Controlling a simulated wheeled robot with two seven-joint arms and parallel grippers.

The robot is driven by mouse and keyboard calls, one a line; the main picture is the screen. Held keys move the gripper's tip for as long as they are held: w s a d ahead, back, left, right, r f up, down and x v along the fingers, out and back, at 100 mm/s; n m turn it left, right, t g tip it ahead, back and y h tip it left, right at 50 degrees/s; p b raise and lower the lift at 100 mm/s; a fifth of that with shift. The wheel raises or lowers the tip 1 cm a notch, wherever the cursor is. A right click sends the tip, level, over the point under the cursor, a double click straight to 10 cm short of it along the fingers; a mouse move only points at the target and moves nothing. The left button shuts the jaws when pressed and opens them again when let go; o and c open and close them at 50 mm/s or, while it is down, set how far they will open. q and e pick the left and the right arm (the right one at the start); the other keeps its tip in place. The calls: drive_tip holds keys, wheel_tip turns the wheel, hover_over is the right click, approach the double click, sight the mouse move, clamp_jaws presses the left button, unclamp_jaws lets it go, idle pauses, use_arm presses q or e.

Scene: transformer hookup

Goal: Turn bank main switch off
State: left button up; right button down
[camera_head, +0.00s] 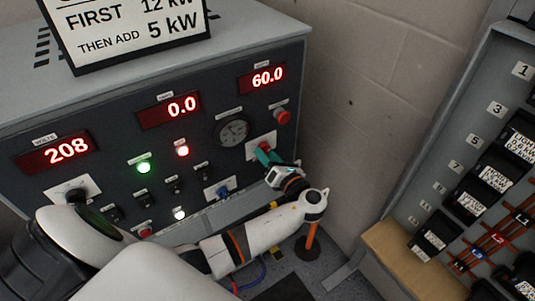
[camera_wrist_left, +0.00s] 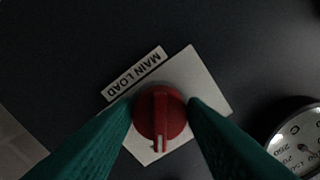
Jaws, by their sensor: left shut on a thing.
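The red rotary knob (camera_wrist_left: 160,112) sits on a white square plate beside a "MAIN LOAD" label (camera_wrist_left: 134,73) in the left wrist view. Its ridge is nearly upright in that picture, with a white mark at the lower end. My left gripper (camera_head: 264,154) is at the plate on the right part of the grey panel in the head view. Its two green fingers are on either side of the knob, shut on it, and largely cover the knob in the head view. My right gripper is not in view.
The panel's displays read 208 (camera_head: 67,151), 0.0 (camera_head: 170,109) and 60.0 (camera_head: 262,78). Green (camera_head: 144,167), red (camera_head: 183,151) and white (camera_head: 180,214) lamps are lit. A red button (camera_head: 282,117) and round gauge (camera_head: 233,131) are near the gripper. A breaker rack (camera_head: 480,190) stands right.

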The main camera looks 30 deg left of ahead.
use_arm(q)
drive_tip(key=n, duration=1.2)
drive_tip(key=shift+w+f+n+b, duration=0.15)
drive_tip(key=shift+w+n+b, duration=0.05)
drive_tip(key=shift+n+b, duration=0.1)
drive_tip(key=shift+d+n+b, duration=0.1)
drive_tip(key=shift+n+b, duration=0.7)
drive_tip(key=shift+n, duration=0.9)
drive_tip(key=o, duration=0.9)
drive_tip(key=shift+o, duration=0.2)
drive_tip(key=shift+d, duration=0.1)
